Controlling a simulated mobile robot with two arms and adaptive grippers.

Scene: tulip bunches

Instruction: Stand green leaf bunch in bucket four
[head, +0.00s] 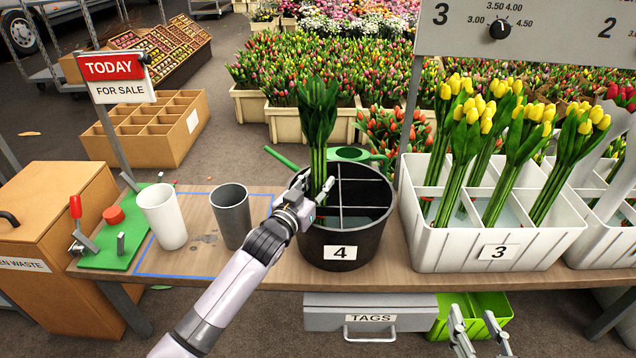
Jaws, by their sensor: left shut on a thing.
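A green leaf bunch (318,115) stands upright, its stems reaching down over the left side of bucket four (322,262). The bucket is black, labelled 4, with light dividers inside; its other visible compartments look empty. My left gripper (316,192) is shut on the bunch's lower stems at the bucket's left rim. The gripper partly hides the stem ends, so I cannot tell whether they touch the bottom. My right gripper (473,314) is open and empty, low in front of the table.
White bin 3 (435,250) holds several yellow tulip bunches right of the bucket. A grey cup (232,215) and a white cup (163,217) stand to the left. The table (275,278) has a clear strip in front. A grey tags drawer (372,313) sits below.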

